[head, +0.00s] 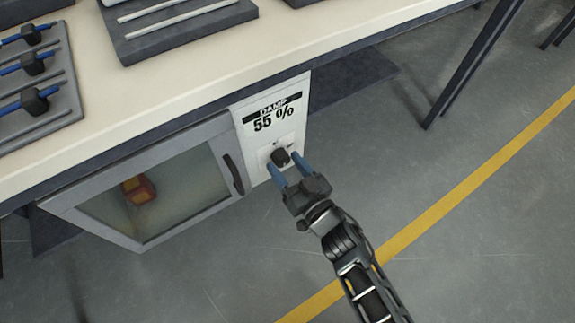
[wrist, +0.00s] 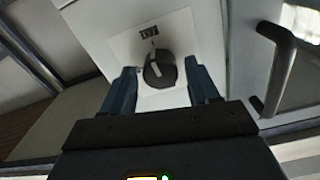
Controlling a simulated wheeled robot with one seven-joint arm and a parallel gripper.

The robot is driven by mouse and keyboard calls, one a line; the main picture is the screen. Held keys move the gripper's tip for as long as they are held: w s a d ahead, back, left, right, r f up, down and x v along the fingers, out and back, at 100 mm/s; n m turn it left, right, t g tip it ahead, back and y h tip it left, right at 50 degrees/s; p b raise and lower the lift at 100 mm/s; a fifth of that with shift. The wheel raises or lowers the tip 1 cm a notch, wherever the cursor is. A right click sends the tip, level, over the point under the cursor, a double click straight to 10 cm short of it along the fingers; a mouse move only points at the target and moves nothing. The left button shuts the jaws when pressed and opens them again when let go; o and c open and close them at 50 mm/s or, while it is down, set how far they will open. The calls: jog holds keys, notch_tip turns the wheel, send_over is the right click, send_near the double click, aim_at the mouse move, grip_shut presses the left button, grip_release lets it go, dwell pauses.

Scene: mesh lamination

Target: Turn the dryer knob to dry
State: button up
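The dryer (head: 146,187) is a grey cabinet under the bench, with a glass door on its left and a white panel (head: 292,121) on its right. The panel's display reads "DAMP 55 %". The black dryer knob (head: 280,157) sits low on the panel. In the wrist view the knob (wrist: 160,70) has a pale pointer line on it and a small dark label above it. My gripper (head: 290,166) has its two blue fingers spread, one on each side of the knob. The fingers look apart from it in the wrist view (wrist: 165,82), though contact is hard to judge.
The dryer's dark door handle (head: 233,174) stands out just left of the panel. A red and yellow item (head: 139,190) is behind the glass. Racks with blue rods (head: 35,85) are on the bench (head: 175,92). The floor to the right is open, with a yellow line.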

jog(key=c, duration=0.9)
jog(key=shift+n, duration=0.3)
jog(key=n, duration=0.3)
jog(key=shift+n, duration=0.3)
jog(key=n, duration=0.4)
jog(key=shift+n+b, duration=0.3)
jog(key=n+b, duration=0.1)
jog(key=n, duration=0.3)
jog(key=shift+d, duration=0.1)
jog(key=shift+n+b, duration=0.4)
jog(key=shift+n, duration=1.7)
